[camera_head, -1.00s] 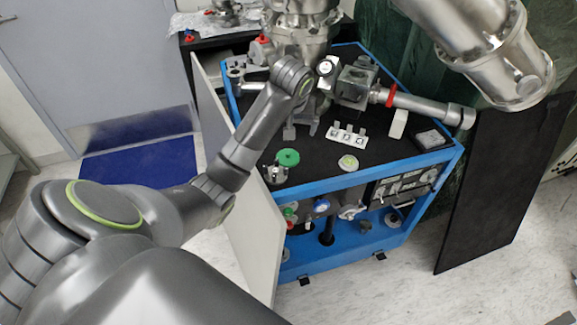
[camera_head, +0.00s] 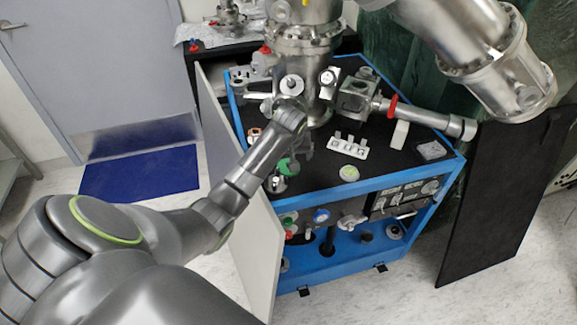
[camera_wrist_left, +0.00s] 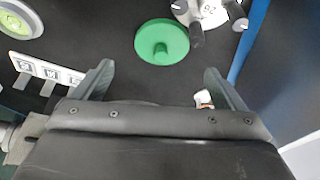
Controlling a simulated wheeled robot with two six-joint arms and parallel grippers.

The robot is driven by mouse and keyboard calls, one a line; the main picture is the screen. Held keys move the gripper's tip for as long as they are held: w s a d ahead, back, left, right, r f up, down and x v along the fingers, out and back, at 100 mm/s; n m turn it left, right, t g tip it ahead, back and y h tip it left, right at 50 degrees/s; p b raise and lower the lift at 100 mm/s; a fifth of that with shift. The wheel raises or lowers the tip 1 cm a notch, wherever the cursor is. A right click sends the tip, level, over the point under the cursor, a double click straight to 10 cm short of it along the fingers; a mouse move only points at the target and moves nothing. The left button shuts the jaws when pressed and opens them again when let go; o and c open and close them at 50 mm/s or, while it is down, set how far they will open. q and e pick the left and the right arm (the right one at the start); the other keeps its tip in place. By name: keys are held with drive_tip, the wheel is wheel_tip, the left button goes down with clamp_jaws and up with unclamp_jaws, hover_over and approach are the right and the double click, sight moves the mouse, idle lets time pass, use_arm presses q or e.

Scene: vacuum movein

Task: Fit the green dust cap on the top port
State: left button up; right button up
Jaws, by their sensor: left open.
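The green dust cap (camera_head: 287,168) is a round disc on the black top of the blue-framed cart, partly covered by my left gripper in the head view. In the left wrist view the cap (camera_wrist_left: 160,43) shows whole, with a small central knob. My left gripper (camera_wrist_left: 158,70) is open and empty, and the cap appears beyond its fingertips, between their lines. In the head view the gripper (camera_head: 306,148) is just right of the cap. The steel chamber (camera_head: 303,45) stands behind, with a round flanged port (camera_head: 292,85) and another (camera_head: 328,77). I cannot tell which is the top port.
A white block with several marked tabs (camera_head: 348,146) and a round pale-green-centred part (camera_head: 349,173) lie right of the cap. A small metal part (camera_head: 276,184) is close beside the cap. A pipe with a red ring (camera_head: 430,114) crosses the back right. An open panel (camera_head: 236,190) stands at left.

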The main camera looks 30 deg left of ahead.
use_arm(q)
drive_tip(key=shift+x, duration=2.65)
drive_tip(key=shift+s, duration=0.1)
drive_tip(key=c, duration=1.1)
drive_tip(key=shift+o, duration=0.2)
